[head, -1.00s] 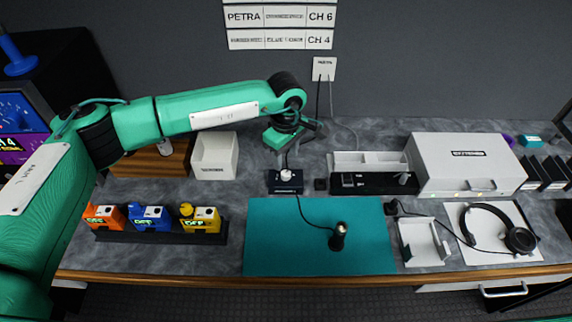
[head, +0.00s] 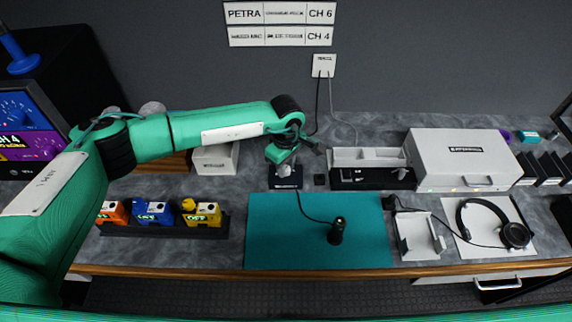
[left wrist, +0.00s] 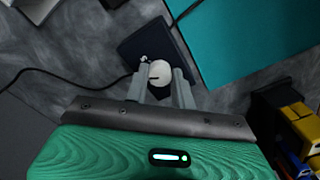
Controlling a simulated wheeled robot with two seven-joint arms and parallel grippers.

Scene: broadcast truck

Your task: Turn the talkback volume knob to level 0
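The talkback box (head: 286,183) is a small dark unit on the worktop, just behind the teal mat. Its round white knob (left wrist: 160,73) with a dark mark shows in the left wrist view, on the dark box (left wrist: 150,45). My left gripper (head: 286,168) points down over the box and partly hides the knob in the head view. In the left wrist view its two fingers (left wrist: 160,80) stand on either side of the knob, with little room between; I see no clear grip. Any level markings are too small to read. My right gripper is out of view.
A teal mat (head: 270,250) with a black microphone (head: 337,231) lies in front. Orange, blue and yellow units (head: 201,214) stand to the left. A dark tray (head: 372,178), a white case (head: 462,157) and headphones (head: 515,235) are to the right. A cable runs from the box.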

